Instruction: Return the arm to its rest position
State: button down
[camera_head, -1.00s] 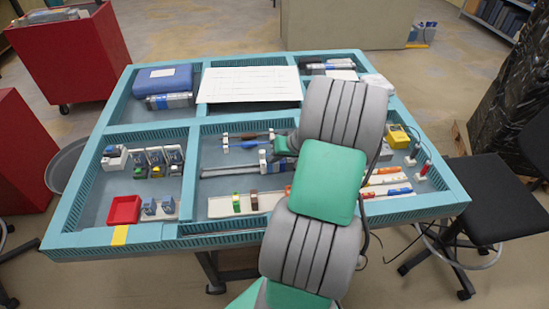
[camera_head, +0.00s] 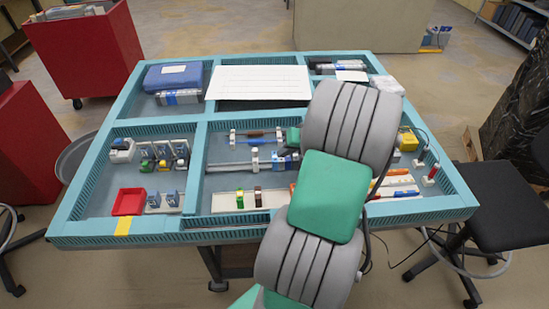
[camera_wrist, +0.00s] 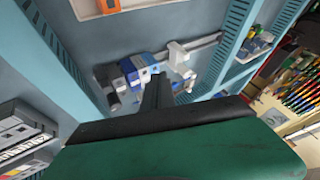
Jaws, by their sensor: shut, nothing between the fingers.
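My grey and green arm rises from the bottom of the head view and reaches over the right half of the teal sectioned table (camera_head: 160,130). In that view my gripper is hidden behind the arm. In the wrist view my gripper (camera_wrist: 157,92) shows as dark fingers shut together with nothing between them. It points at a rail (camera_wrist: 205,42) carrying blue, white and dark modules (camera_wrist: 137,70). The fingers overlap that area in the picture, and I cannot tell the distance.
A red tray (camera_head: 129,202) and small devices sit in the left compartment. A blue case (camera_head: 173,77) and white sheet (camera_head: 258,82) lie at the back. Coloured tools (camera_head: 395,182) lie right of the arm. A black stool (camera_head: 497,200) stands at the right.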

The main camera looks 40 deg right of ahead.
jog(key=a+v, duration=0.1)
jog(key=v, duration=0.5)
jog(key=w+a+r+n+g, duration=0.1)
jog(key=w+a+r+n, duration=0.1)
jog(key=a, duration=0.8)
jog(key=w+a+r+n+g, duration=0.1)
jog(key=w+a+n+g, duration=0.15)
jog(key=a, duration=0.65)
jog(key=s+a+n+h, duration=0.1)
jog(key=s+a+n, duration=0.1)
jog(key=s+a, duration=0.6)
jog(key=a, duration=0.6)
jog(key=shift+r+h, duration=0.3)
jog(key=shift+r, duration=0.1)
jog(key=c, duration=2.2)
grip_release()
